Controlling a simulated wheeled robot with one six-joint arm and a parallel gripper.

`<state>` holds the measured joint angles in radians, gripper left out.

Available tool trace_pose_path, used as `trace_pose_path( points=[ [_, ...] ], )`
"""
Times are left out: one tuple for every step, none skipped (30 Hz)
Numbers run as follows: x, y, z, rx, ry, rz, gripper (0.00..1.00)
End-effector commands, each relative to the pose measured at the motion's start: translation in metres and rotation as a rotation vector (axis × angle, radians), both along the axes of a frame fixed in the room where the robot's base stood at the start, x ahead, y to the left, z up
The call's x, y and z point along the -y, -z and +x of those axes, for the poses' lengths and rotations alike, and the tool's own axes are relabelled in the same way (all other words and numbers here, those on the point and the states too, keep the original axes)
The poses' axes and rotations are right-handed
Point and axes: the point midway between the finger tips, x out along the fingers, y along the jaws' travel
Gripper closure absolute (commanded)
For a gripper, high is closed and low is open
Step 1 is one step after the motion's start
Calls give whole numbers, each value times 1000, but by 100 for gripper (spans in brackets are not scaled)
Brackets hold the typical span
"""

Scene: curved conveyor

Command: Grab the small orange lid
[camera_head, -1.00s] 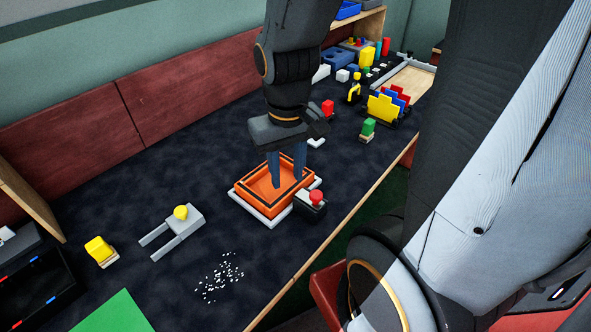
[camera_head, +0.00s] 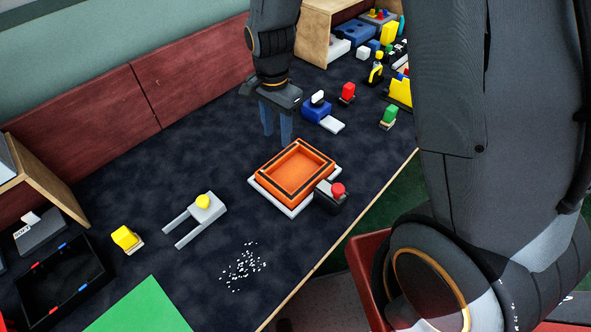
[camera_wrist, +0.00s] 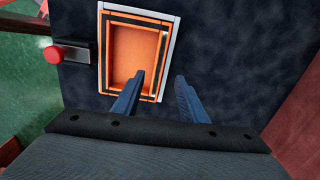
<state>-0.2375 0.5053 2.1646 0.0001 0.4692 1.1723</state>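An orange rectangular piece (camera_head: 296,171) with a raised rim and a dark line around it lies on a white base plate (camera_head: 263,193). It also shows in the wrist view (camera_wrist: 133,55). I cannot tell whether a small lid is separate from the larger orange frame. My gripper (camera_head: 277,138) has two blue fingers pointing down, above the dark table behind the orange piece. In the wrist view my gripper (camera_wrist: 160,76) is open, with nothing between the fingers; the left finger overlaps the orange piece's edge in the picture. I see no contact.
A dark box with a red button (camera_head: 337,190) stands beside the base plate's right corner. A grey fork-shaped piece with a yellow knob (camera_head: 203,201) lies left. White bits are scattered in front.

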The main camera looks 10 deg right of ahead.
Motion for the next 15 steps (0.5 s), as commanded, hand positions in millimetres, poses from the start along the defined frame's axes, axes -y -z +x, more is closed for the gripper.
trace_pose_path(
  points=[
    [-4,2,1,-2,20,0,61],
    [-5,4,2,-3,31,-1,61],
    [-6,6,3,-4,40,-1,61],
    [-7,9,3,-4,45,-1,61],
    [-7,11,3,-5,47,-1,61],
    [-7,14,3,-5,48,-1,61],
    [-7,17,3,-5,47,-1,61],
    [-7,20,3,-5,47,-1,61],
    [-7,24,2,-5,46,-1,61],
    [-6,26,2,-5,46,-1,61],
    [-6,29,2,-5,45,-1,61],
    [-6,31,2,-4,45,-1,61],
    [-5,33,2,-4,45,-1,61],
    [-5,34,2,-4,45,-1,61],
    [-4,37,1,-5,45,-1,61]
  ],
)
